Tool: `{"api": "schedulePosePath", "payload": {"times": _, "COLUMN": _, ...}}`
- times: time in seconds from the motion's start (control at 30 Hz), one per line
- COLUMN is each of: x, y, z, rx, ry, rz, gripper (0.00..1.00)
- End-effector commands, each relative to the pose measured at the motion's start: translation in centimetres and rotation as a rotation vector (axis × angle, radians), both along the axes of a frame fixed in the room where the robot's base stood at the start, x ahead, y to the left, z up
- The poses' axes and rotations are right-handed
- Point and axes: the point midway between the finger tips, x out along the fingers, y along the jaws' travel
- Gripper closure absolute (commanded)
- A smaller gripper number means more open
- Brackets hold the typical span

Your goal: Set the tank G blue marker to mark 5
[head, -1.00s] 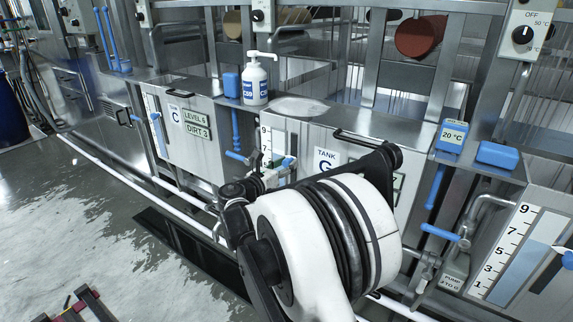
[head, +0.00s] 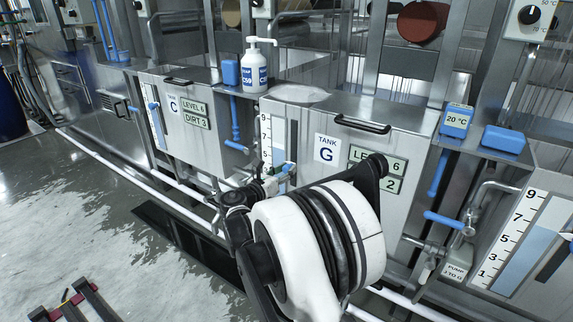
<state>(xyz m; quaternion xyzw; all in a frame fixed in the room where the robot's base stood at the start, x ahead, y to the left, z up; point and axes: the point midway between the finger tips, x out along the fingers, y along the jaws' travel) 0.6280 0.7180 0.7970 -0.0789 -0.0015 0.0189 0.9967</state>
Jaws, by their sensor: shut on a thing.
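Tank G (head: 315,180) is a steel tank front with a "TANK G" label. Its white gauge (head: 265,138), with numbers falling from 9 at the top, is on the tank's left side. The blue marker (head: 288,167) shows at the gauge's lower part, below the 7. My gripper (head: 273,180) is at the marker, shut on it, seen from behind. The gripper and arm hide the gauge's lower end, so I cannot read the marker's exact mark.
Tank C (head: 170,115) stands to the left with its own gauge. A blue-handled valve (head: 237,140) is between the tanks. A pump bottle (head: 256,72) stands on the ledge above. Another gauge (head: 525,235) and blue-handled pipework (head: 443,219) are to the right.

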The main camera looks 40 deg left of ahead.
Motion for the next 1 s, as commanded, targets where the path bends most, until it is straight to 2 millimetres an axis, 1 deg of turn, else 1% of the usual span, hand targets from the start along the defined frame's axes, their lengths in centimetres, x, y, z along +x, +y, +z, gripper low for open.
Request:
{"api": "schedulePosePath", "payload": {"times": 0.03, "x": 0.0, "y": 0.0, "z": -0.4, "rx": 0.0, "ry": 0.001, "rz": 0.0, "gripper": 1.0}}
{"api": "schedulePosePath", "payload": {"times": 0.27, "x": 0.0, "y": 0.0, "z": -0.2, "rx": 0.0, "ry": 0.001, "rz": 0.0, "gripper": 1.0}}
{"api": "schedulePosePath", "payload": {"times": 0.3, "x": 0.0, "y": 0.0, "z": -0.2, "rx": 0.0, "ry": 0.001, "rz": 0.0, "gripper": 0.77}}
{"api": "schedulePosePath", "payload": {"times": 0.47, "x": 0.0, "y": 0.0, "z": -0.2, "rx": 0.0, "ry": 0.0, "rz": 0.0, "gripper": 0.56}}
{"api": "schedulePosePath", "payload": {"times": 0.77, "x": -0.2, "y": 0.0, "z": -0.2, "rx": 0.0, "ry": 0.0, "rz": 0.001, "gripper": 0.56}}
{"api": "schedulePosePath", "payload": {"times": 0.87, "x": -1.0, "y": 0.1, "z": -0.1, "rx": 0.0, "ry": 0.0, "rz": 0.002, "gripper": 0.56}}
{"api": "schedulePosePath", "payload": {"times": 1.0, "x": -3.2, "y": 0.0, "z": -0.1, "rx": 0.0, "ry": 0.0, "rz": 0.003, "gripper": 0.56}}
